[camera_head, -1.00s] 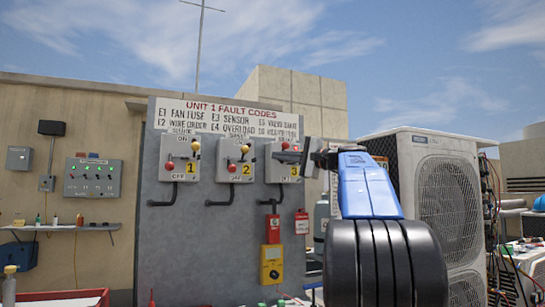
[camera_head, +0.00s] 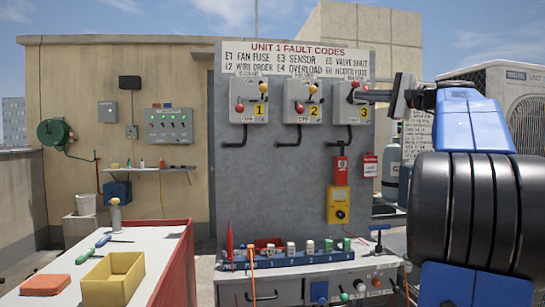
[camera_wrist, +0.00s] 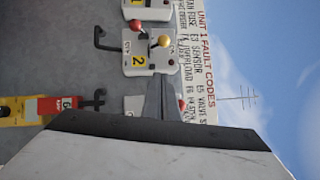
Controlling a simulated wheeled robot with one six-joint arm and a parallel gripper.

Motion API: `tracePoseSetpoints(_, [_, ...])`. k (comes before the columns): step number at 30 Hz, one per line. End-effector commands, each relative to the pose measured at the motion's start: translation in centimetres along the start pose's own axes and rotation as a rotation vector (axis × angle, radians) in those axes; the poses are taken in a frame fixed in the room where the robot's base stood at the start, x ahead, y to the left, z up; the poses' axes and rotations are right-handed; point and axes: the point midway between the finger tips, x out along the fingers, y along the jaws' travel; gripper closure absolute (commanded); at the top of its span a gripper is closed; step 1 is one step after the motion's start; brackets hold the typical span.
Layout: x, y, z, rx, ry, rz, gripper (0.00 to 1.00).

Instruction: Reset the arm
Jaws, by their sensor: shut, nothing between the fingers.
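My gripper (camera_head: 362,96) is shut and empty, with its thin dark fingers pointing left in front of switch box 3 (camera_head: 344,115). I cannot tell whether they touch it. A red knob (camera_head: 354,85) shows just above the fingertips; the fingers hide part of the box. My blue and black arm fills the right side of the head view. In the wrist view the closed fingers (camera_wrist: 166,98) overlap box 3, and box 2 (camera_wrist: 139,42) shows beyond.
The grey panel (camera_head: 290,190) carries the boxes, a fault-code sign (camera_head: 305,60) and a yellow meter (camera_head: 340,205). Below is a bench with a blue rack (camera_head: 285,259). A table with a yellow bin (camera_head: 112,284) stands left. A condenser (camera_head: 525,90) stands right.

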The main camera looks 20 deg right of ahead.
Motion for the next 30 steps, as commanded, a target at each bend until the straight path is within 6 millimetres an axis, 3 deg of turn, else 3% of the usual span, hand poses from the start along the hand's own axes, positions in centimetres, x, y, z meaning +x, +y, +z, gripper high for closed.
tracePoseSetpoints(5, [0.3, 0.5, 0.4, -0.002, -0.002, 0.011, 1.00])
tracePoseSetpoints(8, [1.3, 2.4, 1.8, -0.009, -0.006, 0.054, 1.00])
tracePoseSetpoints(10, [2.3, 4.8, 3.5, -0.019, -0.012, 0.107, 1.00])
tracePoseSetpoints(15, [4.4, 13.0, 9.0, -0.073, -0.038, 0.285, 1.00])
tracePoseSetpoints(19, [4.6, 19.5, 13.3, -0.135, -0.070, 0.424, 1.00])
tracePoseSetpoints(25, [2.7, 29.2, 19.8, -0.262, -0.139, 0.630, 1.00])
tracePoseSetpoints(30, [-0.6, 37.1, 24.6, -0.399, -0.216, 0.791, 1.00])
